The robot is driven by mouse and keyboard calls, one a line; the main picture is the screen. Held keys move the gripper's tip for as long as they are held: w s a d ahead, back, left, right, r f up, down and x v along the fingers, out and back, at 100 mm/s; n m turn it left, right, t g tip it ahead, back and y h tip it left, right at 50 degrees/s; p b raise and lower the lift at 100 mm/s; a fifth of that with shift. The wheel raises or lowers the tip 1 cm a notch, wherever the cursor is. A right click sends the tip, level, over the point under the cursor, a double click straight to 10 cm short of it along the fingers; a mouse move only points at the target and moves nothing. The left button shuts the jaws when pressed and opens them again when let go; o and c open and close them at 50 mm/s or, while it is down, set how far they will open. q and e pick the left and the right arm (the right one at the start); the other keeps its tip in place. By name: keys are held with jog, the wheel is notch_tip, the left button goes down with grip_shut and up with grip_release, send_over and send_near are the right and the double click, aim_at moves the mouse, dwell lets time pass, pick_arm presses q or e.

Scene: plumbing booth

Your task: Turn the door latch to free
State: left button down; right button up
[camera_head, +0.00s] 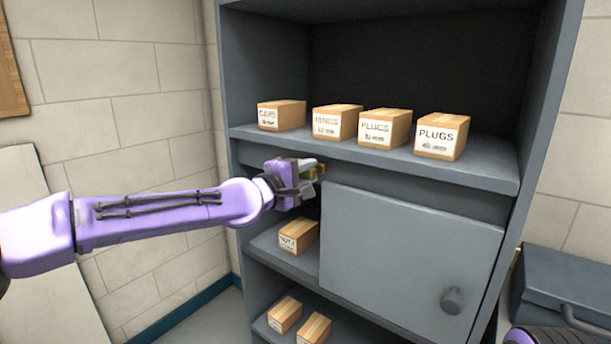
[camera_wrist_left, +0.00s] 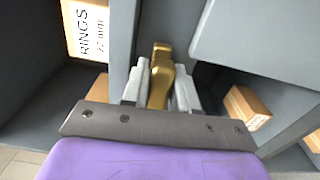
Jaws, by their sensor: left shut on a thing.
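The brass-coloured latch (camera_head: 320,170) sits on the grey cabinet's front rail, just below the shelf with the row of boxes and near the upper left corner of the grey door (camera_head: 410,255). My left gripper (camera_head: 309,176) is shut on the latch. In the left wrist view the latch (camera_wrist_left: 161,72) stands between the two pale fingers, and its lower part is partly hidden by them. The door carries a round knob (camera_head: 452,300) at its lower right. My right gripper is not in view.
Several labelled boxes, such as the plugs box (camera_head: 441,136), stand on the shelf above. A nut box (camera_head: 298,236) and two more boxes lie below, left of the door. A blue-grey toolbox (camera_head: 565,290) is at the right. A brick wall is at the left.

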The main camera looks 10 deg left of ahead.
pick_arm(q)
jog(key=shift+f+m, duration=0.15)
jog(key=shift+m, duration=0.25)
jog(key=c, duration=1)
grip_release()
jog(key=shift+o, duration=0.2)
jog(key=b+v, duration=0.3)
jog(key=v, duration=0.7)
jog(key=shift+s+a, duration=0.15)
jog(key=shift+s, duration=0.1)
